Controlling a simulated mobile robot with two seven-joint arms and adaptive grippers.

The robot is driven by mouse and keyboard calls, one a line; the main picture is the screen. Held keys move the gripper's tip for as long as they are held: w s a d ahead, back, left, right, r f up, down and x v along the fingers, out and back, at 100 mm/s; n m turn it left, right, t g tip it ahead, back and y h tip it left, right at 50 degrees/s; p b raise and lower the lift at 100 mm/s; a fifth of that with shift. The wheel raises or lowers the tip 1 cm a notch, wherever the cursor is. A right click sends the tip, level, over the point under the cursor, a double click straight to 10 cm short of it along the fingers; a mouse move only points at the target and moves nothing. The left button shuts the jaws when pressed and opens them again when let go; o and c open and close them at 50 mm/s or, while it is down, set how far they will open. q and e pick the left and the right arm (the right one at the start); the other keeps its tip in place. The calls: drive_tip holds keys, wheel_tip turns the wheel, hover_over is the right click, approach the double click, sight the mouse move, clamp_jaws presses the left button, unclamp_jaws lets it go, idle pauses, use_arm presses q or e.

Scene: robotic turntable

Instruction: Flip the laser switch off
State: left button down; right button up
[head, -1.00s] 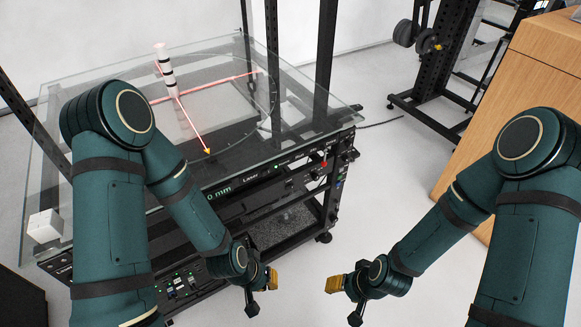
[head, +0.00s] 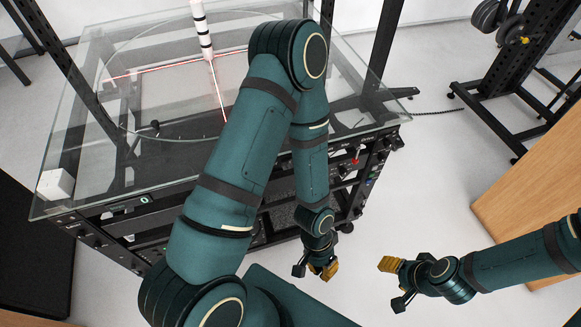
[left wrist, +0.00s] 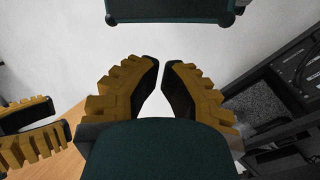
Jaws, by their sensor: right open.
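A row of controls runs along the front of the turntable (head: 120,208). A small red switch (head: 356,157) shows at its right end in the head view; its lever position is too small to read. The panel's laser label is not readable now. Red laser lines (head: 218,92) cross the glass top. My left gripper (head: 329,270) hangs in front of and below the panel, apart from it. Its fingertips (left wrist: 161,66) are close together with a small gap and nothing between them. My right gripper (head: 388,265) is open and empty, further right; it also shows in the left wrist view (left wrist: 50,120).
A black-and-white post (head: 202,30) stands on the glass. A white block (head: 56,184) sits at its left corner. My left arm covers the middle of the front panel. A wooden cabinet (head: 530,175) and a weight rack (head: 500,95) stand at right. The floor between is clear.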

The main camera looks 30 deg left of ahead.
sight(281, 164)
use_arm(q)
drive_tip(key=s+a+f+m+g+y, duration=0.1)
drive_tip(key=s+m+g+y, duration=0.25)
drive_tip(key=s, duration=0.25)
drive_tip(key=s+a+r+m+t+y+p, duration=0.1)
drive_tip(key=a+m+y, duration=0.8)
drive_tip(key=a+y, duration=0.15)
drive_tip(key=w+r+m+t+y, duration=0.1)
drive_tip(key=w+r+m+t, duration=0.2)
drive_tip(key=w+m+t, duration=0.2)
drive_tip(key=w+r+m+t+y+p, duration=0.1)
drive_tip(key=w+r+m+t+y, duration=0.1)
drive_tip(key=w+m+t, duration=0.4)
drive_tip(key=w+r+t, duration=0.1)
drive_tip(key=w+t, duration=0.3)
drive_tip(key=t, duration=0.1)
drive_tip(key=shift+d+r+t, duration=0.15)
drive_tip(key=shift+r+t, duration=0.2)
drive_tip(key=shift+r, duration=0.05)
drive_tip(key=b+x, duration=0.1)
drive_tip(key=x, duration=1.3)
drive_tip(key=shift+s+r+b, duration=0.1)
drive_tip(key=shift+s+b, duration=0.05)
drive_tip(key=shift+b, duration=0.2)
